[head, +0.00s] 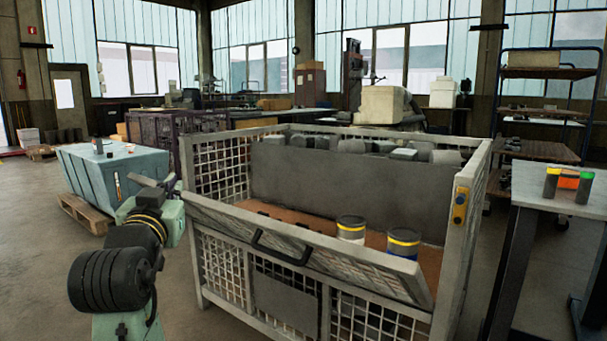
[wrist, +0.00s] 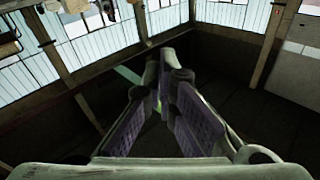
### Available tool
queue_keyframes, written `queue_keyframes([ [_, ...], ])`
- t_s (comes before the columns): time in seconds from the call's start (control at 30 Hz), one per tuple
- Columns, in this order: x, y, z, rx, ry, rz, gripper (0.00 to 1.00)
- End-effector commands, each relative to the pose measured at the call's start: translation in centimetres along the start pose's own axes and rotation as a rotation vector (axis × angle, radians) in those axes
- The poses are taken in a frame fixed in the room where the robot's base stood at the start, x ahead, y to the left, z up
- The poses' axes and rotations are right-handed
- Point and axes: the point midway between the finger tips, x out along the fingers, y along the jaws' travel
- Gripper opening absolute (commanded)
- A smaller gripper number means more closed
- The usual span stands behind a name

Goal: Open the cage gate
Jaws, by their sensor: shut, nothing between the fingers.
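The cage (head: 479,190) is a large pale mesh crate in the middle of the head view. Its front gate (head: 385,266) is the upper front panel, tilted outward and down from the side posts, with a black handle (head: 282,249) on its front. A yellow-orange latch plate (head: 460,205) is on the right post. My gripper (head: 155,183) is at the cage's left front corner, beside the gate's left end and apart from the handle. It also shows in the wrist view (wrist: 166,72), fingers together and empty. I cannot tell whether it touches the gate.
Two yellow-banded canisters (head: 350,229) stand inside the cage before a grey divider (head: 350,185), with grey parts behind. A blue-grey bin (head: 90,180) on a pallet stands left. A table (head: 560,188) stands close on the right. Floor at front left is clear.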

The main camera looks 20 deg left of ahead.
Motion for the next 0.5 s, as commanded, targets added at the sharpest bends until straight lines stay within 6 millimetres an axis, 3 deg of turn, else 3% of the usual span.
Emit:
queue_keyframes([
  [0.03, 2.0, 2.1, -1.6, -0.004, -0.066, 0.083, 0.00],
  [0.2, 5.4, 10.1, -0.7, -0.002, -0.262, 0.364, 0.00],
  [0.33, 6.0, 15.5, 0.0, 0.005, -0.383, 0.556, 0.00],
  [0.5, 5.5, 19.6, 0.9, 0.013, -0.474, 0.716, 0.00],
])
